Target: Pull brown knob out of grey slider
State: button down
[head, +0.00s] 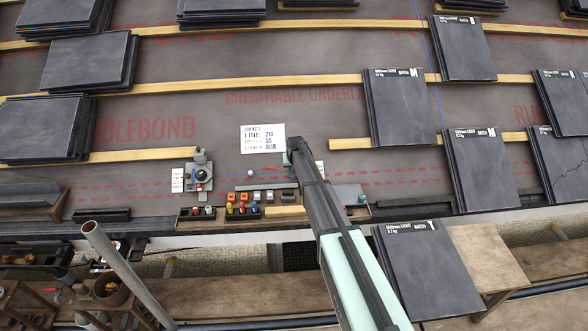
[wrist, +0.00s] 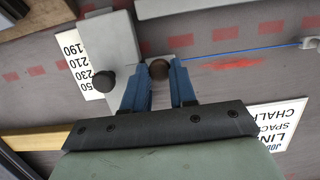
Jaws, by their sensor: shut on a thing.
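The grey slider (wrist: 112,45) lies beside a white number scale (wrist: 78,50) in the wrist view. A round brown knob (wrist: 158,69) is at the slider's right edge, between the blue fingertips of my gripper (wrist: 160,76). My gripper is shut on this knob. I cannot tell whether the knob's stem is still in the slider. A second dark knob (wrist: 103,82) sits on the slider's lower part, left of the fingers. In the head view my gripper (head: 293,148) reaches the right side of the white job note; my arm hides most of the slider and the knob.
The job note (head: 263,138) lies left of my gripper. A blue line (wrist: 245,48) runs close by across the underlay. Another grey device with a scale (head: 178,180) stands further left. A tray of small coloured items (head: 243,209) is in front. Slate stacks (head: 405,105) lie right.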

jog(key=a, duration=0.4)
jog(key=shift+a, duration=0.25)
jog(key=c, duration=0.9)
grip_release()
jog(key=shift+r, duration=0.1)
jog(key=v, duration=1.3)
jog(key=shift+s+r, duration=0.2)
jog(key=shift+r, duration=0.05)
